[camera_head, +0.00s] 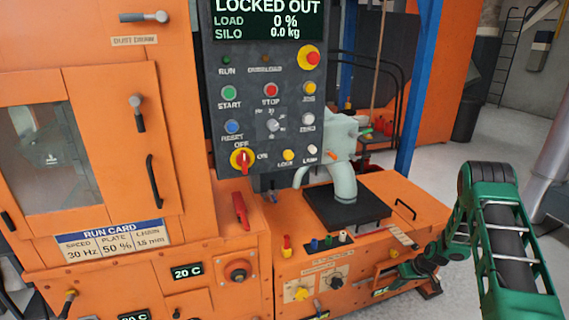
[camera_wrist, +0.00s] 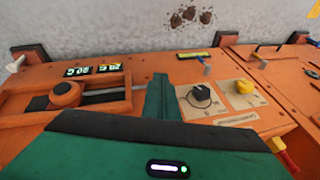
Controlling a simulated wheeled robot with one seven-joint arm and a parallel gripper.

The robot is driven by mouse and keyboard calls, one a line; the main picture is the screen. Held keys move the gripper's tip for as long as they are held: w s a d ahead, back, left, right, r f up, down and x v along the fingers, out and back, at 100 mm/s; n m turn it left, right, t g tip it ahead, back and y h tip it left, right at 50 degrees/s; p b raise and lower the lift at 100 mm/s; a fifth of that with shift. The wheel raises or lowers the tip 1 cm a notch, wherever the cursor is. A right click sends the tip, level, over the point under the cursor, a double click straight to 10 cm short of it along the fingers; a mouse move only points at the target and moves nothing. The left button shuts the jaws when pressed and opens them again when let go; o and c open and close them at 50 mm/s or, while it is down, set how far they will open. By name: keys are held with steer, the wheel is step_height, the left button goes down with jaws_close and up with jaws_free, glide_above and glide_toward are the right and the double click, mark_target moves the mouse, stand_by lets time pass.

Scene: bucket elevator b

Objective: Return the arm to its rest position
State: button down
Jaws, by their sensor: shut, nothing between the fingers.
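My green arm (camera_head: 505,240) stands at the right in the head view, its elbow raised and its forearm reaching down and left to the front of the orange machine. My gripper (camera_wrist: 168,84) shows in the wrist view as closed dark green fingers with nothing between them. They are in front of the orange panel, beside the black knob (camera_wrist: 202,93) and yellow knob (camera_wrist: 244,86). I cannot tell whether the fingers touch the panel. In the head view the gripper is small beside the lower front, right of the black knob (camera_head: 337,284) and yellow knob (camera_head: 302,293).
The control panel (camera_head: 265,105) reads LOCKED OUT. A red lever (camera_head: 240,211) and a black-topped platform (camera_head: 345,207) stand out from the machine. A blue post (camera_head: 419,90) rises behind. Open grey floor (camera_head: 500,140) lies at the right.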

steer(key=s+d+r+m+g+h, duration=0.15)
steer(key=s+r, duration=0.25)
steer(key=r, duration=0.9)
steer(key=s+d+r+m+t+h, duration=0.15)
steer(key=s+r, duration=0.25)
steer(key=r, duration=0.9)
steer(key=s+r+m+g, duration=0.1)
steer(key=s+r+g, duration=0.1)
steer(key=s+r, duration=1.15)
steer(key=s+a+r+m, duration=0.1)
steer(key=s+a+r, duration=0.1)
steer(key=s, duration=0.6)
steer(key=s+a+r+m, duration=0.2)
steer(key=s+r, duration=0.1)
steer(key=s, duration=0.5)
steer(key=s+a+r+m, duration=0.1)
steer(key=s+a+r, duration=0.1)
steer(key=s, duration=0.7)
steer(key=shift+a+r+g, duration=0.35)
steer(key=shift+r+g, duration=0.05)
steer(key=shift+r, duration=0.05)
